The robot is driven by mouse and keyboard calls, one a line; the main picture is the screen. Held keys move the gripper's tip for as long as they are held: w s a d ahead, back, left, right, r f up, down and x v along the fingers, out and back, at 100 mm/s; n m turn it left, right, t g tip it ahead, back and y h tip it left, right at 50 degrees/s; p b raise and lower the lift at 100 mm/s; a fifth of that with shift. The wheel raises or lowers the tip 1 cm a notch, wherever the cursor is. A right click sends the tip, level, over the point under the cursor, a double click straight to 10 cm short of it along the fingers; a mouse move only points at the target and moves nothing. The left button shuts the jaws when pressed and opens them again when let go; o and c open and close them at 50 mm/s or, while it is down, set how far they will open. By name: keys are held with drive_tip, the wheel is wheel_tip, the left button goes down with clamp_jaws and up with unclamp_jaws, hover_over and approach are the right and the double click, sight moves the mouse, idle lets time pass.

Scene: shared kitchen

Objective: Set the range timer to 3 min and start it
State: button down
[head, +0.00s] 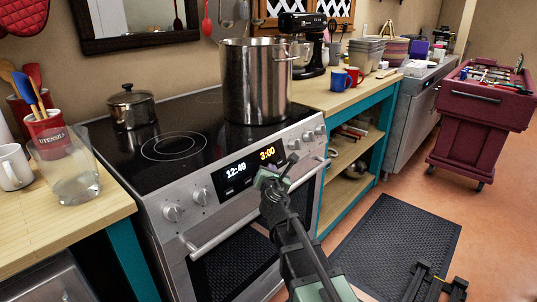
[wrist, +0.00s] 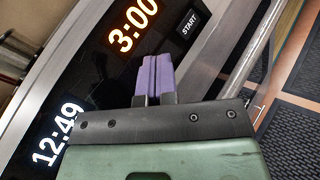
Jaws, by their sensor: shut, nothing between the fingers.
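The range (head: 225,185) has a black control display on its front, with 12:49 in white and the timer (head: 267,153) at 3:00 in orange. In the wrist view the timer digits (wrist: 133,24) read 3:00, and a button marked START (wrist: 188,23) is to their right. My gripper (head: 276,171) is in front of the panel, just right of and below the timer digits. In the wrist view its purple fingertips (wrist: 154,76) are together and empty, below the START button. Whether they touch the panel cannot be told.
The oven handle (head: 262,208) runs below the panel, close to my gripper. Knobs (head: 173,213) flank the display. A large pot (head: 256,82) and a small lidded pot (head: 131,107) stand on the cooktop. A dark mat (head: 395,248) lies on the floor.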

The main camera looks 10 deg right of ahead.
drive_tip(key=shift+s+d+r, duration=0.2)
drive_tip(key=shift+s+d, duration=0.15)
drive_tip(key=shift+s, duration=0.1)
drive_tip(key=s+d+r+p, duration=0.2)
drive_tip(key=s+d, duration=0.1)
drive_tip(key=s, duration=0.1)
drive_tip(key=shift+s+d, duration=0.25)
drive_tip(key=shift+s, duration=0.05)
idle(0.5)
